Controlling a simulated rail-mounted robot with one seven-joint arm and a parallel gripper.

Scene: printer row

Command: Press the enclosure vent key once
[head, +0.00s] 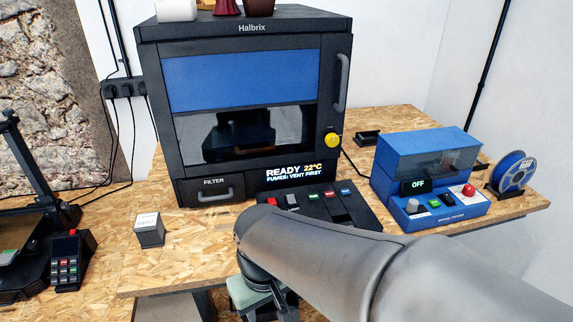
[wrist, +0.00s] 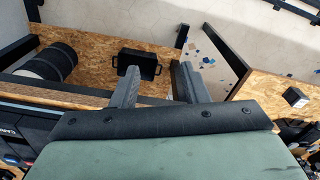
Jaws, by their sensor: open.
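The dark Halbrix enclosure (head: 245,45) stands on the wooden bench in the head view, its display (head: 293,171) reading READY 22°C and FUMES: VENT FIRST. A black key panel (head: 365,212) lies in front of it, with a row of keys including green (head: 313,196), red (head: 329,193) and blue (head: 346,191) labelled ones. The labels are too small to read, so I cannot tell which is the vent key. My arm covers the panel's front. My gripper (wrist: 157,88) is open and empty in the wrist view, near the bench's front edge, apart from the panel.
A blue machine (head: 428,165) showing OFF and a blue spool (head: 511,172) stand right of the panel. A small grey box (head: 149,230) sits left, by another printer's keypad (head: 67,262).

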